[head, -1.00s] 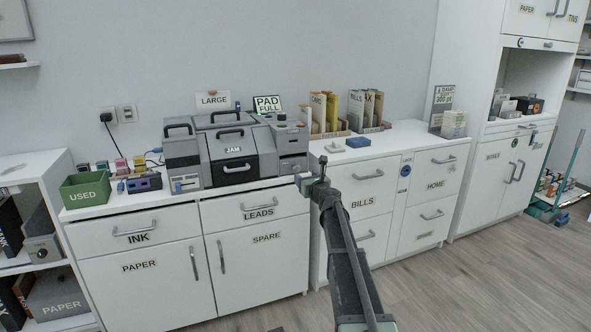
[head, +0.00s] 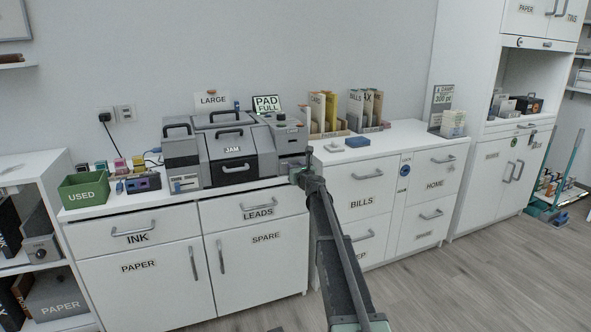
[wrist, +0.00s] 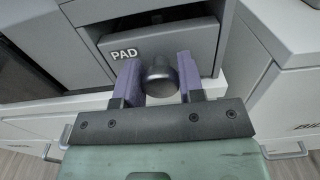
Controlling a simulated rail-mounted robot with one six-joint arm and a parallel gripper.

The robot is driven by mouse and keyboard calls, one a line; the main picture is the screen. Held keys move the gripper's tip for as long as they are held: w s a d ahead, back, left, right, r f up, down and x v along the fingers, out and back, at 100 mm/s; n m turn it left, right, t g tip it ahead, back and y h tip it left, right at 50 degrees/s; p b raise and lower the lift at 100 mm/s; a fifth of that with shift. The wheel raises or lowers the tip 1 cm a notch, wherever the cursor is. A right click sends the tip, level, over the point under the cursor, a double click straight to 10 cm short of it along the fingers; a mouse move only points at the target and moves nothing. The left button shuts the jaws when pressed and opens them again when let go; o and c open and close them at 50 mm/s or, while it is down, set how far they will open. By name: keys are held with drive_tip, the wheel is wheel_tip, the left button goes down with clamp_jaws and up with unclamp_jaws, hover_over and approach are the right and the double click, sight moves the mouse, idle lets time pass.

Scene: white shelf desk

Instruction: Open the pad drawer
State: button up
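The machine stands on a white counter, with the LEADS drawer (head: 254,207) below and the BILLS cabinet (head: 352,192) to the right. A blue pad (head: 358,142) and a grey block (head: 334,147) lie on the cabinet top. A green USED bin (head: 84,190) stands at left.

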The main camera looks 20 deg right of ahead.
clamp_jaws()
drive_tip(key=s, duration=1.3)
drive_tip(key=shift+s+a, duration=0.15)
drive_tip(key=shift+s, duration=0.25)
drive_tip(key=o, duration=0.9)
unclamp_jaws()
drive_tip(key=shift+c, duration=0.2)
drive_tip(key=s, duration=1)
drive_tip(key=shift+s, duration=0.35)
drive_tip(key=shift+a, duration=0.1)
